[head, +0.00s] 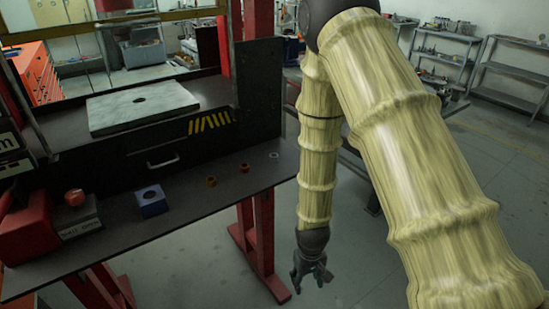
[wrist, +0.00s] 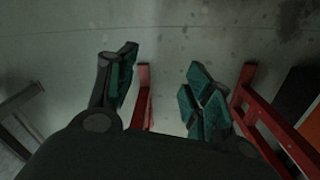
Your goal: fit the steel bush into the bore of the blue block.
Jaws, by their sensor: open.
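The blue block (head: 152,205) sits on the dark bench top, left of centre in the head view. A dark round bore shows in its top face. A small pale grey ring, which looks like the steel bush (head: 274,155), lies near the right end of the bench top, apart from the block. My gripper (head: 310,279) hangs low to the right of the bench, over the floor and away from both. In the wrist view my gripper (wrist: 160,85) has its fingers spread, with only floor and a red leg between them.
Two brown-orange rings (head: 211,181) (head: 244,168) lie between block and bush. A red vise-like body (head: 30,228) and a grey block (head: 80,218) with a red knob stand at left. A pale plate (head: 143,105) with a hole lies behind. Red bench legs (head: 262,240) stand near my gripper.

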